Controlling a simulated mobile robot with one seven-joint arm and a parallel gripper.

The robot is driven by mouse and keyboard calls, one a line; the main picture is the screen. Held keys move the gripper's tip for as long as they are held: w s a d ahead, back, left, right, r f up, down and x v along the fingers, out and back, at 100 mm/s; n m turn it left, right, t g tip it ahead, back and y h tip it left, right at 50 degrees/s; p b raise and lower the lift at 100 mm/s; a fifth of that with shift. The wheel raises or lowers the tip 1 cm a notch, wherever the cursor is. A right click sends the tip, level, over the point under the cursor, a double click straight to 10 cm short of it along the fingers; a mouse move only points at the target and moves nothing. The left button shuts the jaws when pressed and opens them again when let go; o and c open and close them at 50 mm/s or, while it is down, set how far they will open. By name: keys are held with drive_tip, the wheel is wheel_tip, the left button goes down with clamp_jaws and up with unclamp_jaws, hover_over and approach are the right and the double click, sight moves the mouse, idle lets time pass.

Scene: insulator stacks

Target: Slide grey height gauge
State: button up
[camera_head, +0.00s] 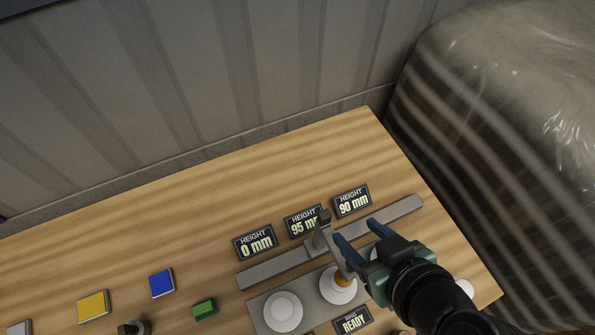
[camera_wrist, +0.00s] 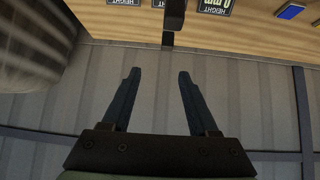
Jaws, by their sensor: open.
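The grey height gauge (camera_head: 317,238) stands upright on a grey rail (camera_head: 270,269) that runs along the table behind the white insulator stacks. It sits near the middle of the rail, in front of the 95 mm sign. My gripper (camera_head: 356,231) is open and empty, with blue-grey fingers just right of the gauge in the head view. In the wrist view, a dark upright bar (camera_wrist: 174,14), which seems to be the gauge, lies beyond the fingertips of my gripper (camera_wrist: 160,74). No contact can be made out. My gripper partly hides the stacks at the right.
Height signs read 0 mm (camera_head: 256,243), 95 mm (camera_head: 303,221) and 90 mm (camera_head: 352,201). White stacks (camera_head: 283,310) (camera_head: 336,291) stand on a grey base by a READY sign (camera_head: 352,321). Green (camera_head: 204,308), blue (camera_head: 161,283) and yellow (camera_head: 93,306) blocks lie left. The back table is clear.

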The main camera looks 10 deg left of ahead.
sight(326, 216)
drive_tip(key=shift+g, duration=0.3)
drive_tip(key=p+x, duration=0.1)
drive_tip(key=x, duration=0.3)
drive_tip(key=p+x, duration=0.1)
drive_tip(key=x, duration=0.3)
drive_tip(key=s+p+x, duration=0.1)
drive_tip(key=x, duration=0.4)
drive_tip(key=shift+a+f, duration=0.2)
drive_tip(key=shift+a, duration=0.1)
clamp_jaws()
idle(0.6)
